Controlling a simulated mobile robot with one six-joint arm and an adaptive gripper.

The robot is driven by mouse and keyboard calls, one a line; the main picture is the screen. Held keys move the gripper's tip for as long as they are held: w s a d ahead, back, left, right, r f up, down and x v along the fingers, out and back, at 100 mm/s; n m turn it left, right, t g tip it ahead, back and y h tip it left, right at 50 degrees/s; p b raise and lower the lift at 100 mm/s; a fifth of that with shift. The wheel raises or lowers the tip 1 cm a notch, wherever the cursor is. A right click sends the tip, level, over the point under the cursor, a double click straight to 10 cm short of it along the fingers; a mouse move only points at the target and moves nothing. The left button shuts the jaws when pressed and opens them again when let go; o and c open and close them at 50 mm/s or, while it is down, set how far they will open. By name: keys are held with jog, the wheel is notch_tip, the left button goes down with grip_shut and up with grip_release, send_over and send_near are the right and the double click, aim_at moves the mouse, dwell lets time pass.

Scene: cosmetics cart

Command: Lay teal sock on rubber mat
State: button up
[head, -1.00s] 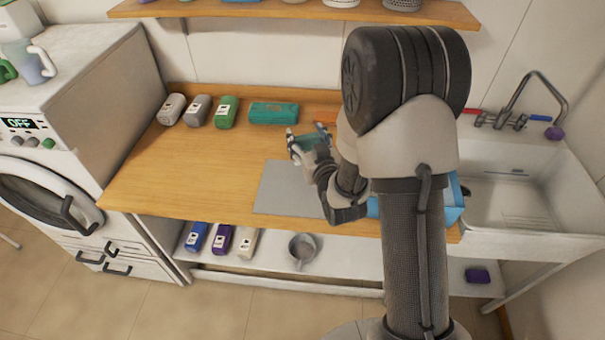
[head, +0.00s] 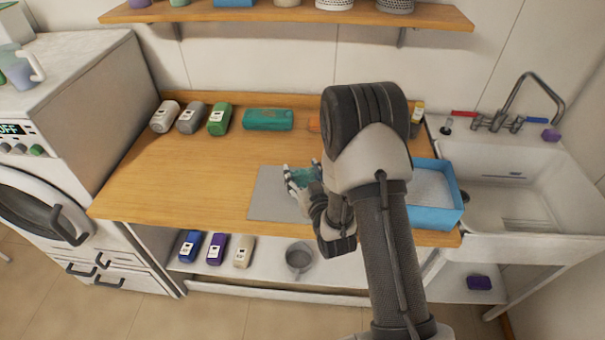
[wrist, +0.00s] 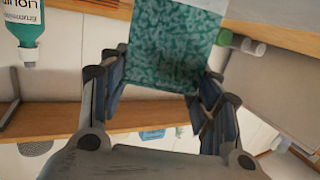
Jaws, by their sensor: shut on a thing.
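The teal sock (head: 303,177) is held in my gripper (head: 296,180), over the right part of the grey rubber mat (head: 266,202) in the head view. In the wrist view the sock (wrist: 170,55) appears as mottled teal cloth between my gripper's two fingers (wrist: 166,80). My gripper is shut on it. The mat lies flat on the wooden counter; my arm hides its right side. I cannot tell whether the sock touches the mat.
A blue tub (head: 436,207) sits at right beside the sink (head: 510,200). The counter's left part (head: 150,180) is clear. A wall shelf (head: 290,13) is above.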

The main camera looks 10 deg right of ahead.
jog(key=shift+f, duration=0.1)
jog(key=shift+f+b, duration=0.1)
jog(key=shift+b, duration=0.2)
jog(key=o, duration=1.1)
jog(key=shift+o, duration=0.2)
